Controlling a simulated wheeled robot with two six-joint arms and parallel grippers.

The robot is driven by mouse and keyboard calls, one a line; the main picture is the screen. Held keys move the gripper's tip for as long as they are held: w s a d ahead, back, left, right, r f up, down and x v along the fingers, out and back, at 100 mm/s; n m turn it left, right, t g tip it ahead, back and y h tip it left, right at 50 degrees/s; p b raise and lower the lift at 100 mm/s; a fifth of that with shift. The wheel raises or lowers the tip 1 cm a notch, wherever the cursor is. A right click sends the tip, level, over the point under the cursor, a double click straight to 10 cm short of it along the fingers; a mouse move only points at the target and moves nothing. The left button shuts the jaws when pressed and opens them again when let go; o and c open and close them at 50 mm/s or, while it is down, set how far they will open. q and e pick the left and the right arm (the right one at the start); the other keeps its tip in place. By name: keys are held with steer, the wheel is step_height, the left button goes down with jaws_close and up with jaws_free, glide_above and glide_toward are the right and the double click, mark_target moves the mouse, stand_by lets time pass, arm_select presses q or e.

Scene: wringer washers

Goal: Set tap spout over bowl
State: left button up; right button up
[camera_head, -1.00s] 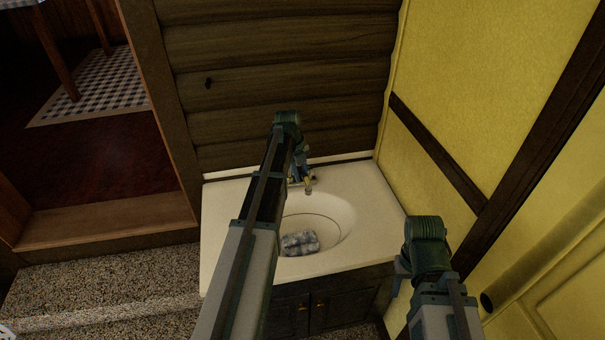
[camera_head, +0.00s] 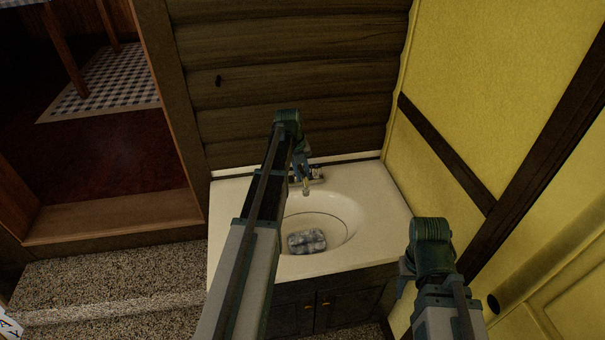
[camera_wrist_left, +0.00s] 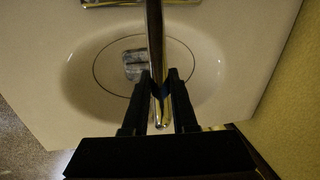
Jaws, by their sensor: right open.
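The sink bowl (camera_head: 335,225) is a round white basin in the counter. The chrome tap spout (camera_head: 306,188) shows at the back of the bowl, partly hidden by my left arm and gripper. In the left wrist view the spout (camera_wrist_left: 155,40) runs between the two dark fingers of my left gripper (camera_wrist_left: 160,78), with the bowl (camera_wrist_left: 205,75) beneath. The fingers lie close on either side of the spout; whether both press on it is unclear. My left gripper (camera_head: 301,160) is at the tap in the head view. My right gripper (camera_head: 405,270) is open and empty, right of the counter, its fingers mostly hidden.
A grey patterned block (camera_head: 306,241) lies in the bowl. The white counter (camera_head: 235,215) tops a dark cabinet (camera_head: 320,305). A log wall (camera_head: 290,60) stands behind, and a yellow wall (camera_head: 450,80) is close on the right. Speckled steps (camera_head: 110,285) lie on the left.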

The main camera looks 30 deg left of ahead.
arm_select(q)
steer(key=o, duration=0.5)
steer(key=shift+c, duration=0.2)
step_height(320, 180, up, 14)
steer(key=s+a+p, duration=0.1)
steer(key=a+p, duration=0.1)
steer(key=p, duration=1.1)
steer(key=shift+s+f+p, duration=0.2)
steer(key=shift+s+p, duration=0.1)
steer(key=shift+p, duration=0.05)
steer(key=shift+d, duration=0.1)
steer(key=s+d+f+n+y+b, duration=0.1)
steer(key=s+d+f+n+b, duration=0.2)
steer(key=s+d+n, duration=0.5)
steer(key=s+d+f+n+g+y+b, duration=0.1)
steer(key=s+d+f+n+b, duration=0.2)
steer(key=s+d+n, duration=0.5)
steer(key=s+d+f+n+b, duration=0.3)
steer(key=s+d+n, duration=0.5)
steer(key=d, duration=0.7)
steer(key=shift+d+f+g+y, duration=0.25)
steer(key=shift+d+g+y, duration=0.05)
steer(key=shift+y, duration=0.1)
